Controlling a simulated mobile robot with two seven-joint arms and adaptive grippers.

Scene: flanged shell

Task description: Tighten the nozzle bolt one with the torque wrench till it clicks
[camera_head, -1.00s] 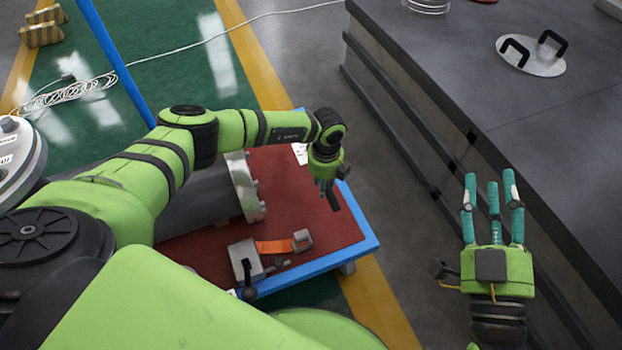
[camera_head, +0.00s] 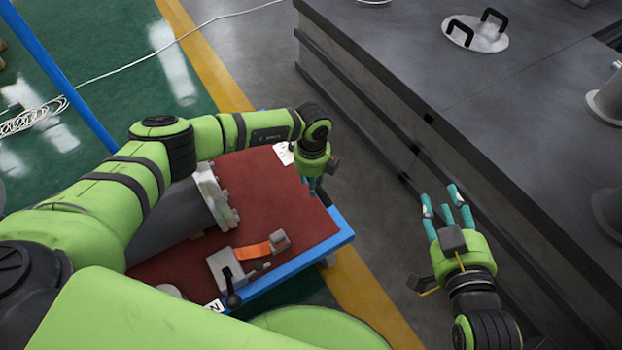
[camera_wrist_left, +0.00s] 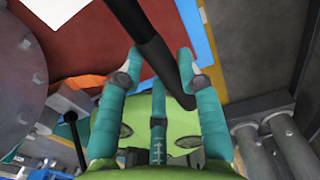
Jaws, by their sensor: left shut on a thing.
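The flanged shell is a grey cylinder whose flange (camera_head: 214,197) stands on the red-topped cart (camera_head: 265,200). Small bolt-like ends show along the flange rim; I cannot tell which is nozzle bolt one. The flange also fills the left edge of the left wrist view (camera_wrist_left: 30,65). My left gripper (camera_head: 314,186) is over the cart's right side, apart from the flange. In the left wrist view its teal fingers are around a black rod (camera_wrist_left: 148,45), which looks like the torque wrench handle. The wrench's head is not visible. My right gripper (camera_head: 447,205) is open and empty beside the grey bench.
A clamp-like block with an orange strip (camera_head: 252,250) lies on the cart's front part. The cart has a blue frame edge (camera_head: 325,248). The large grey bench (camera_head: 450,90) on the right bears a handled lid (camera_head: 475,34). Bare floor lies between cart and bench.

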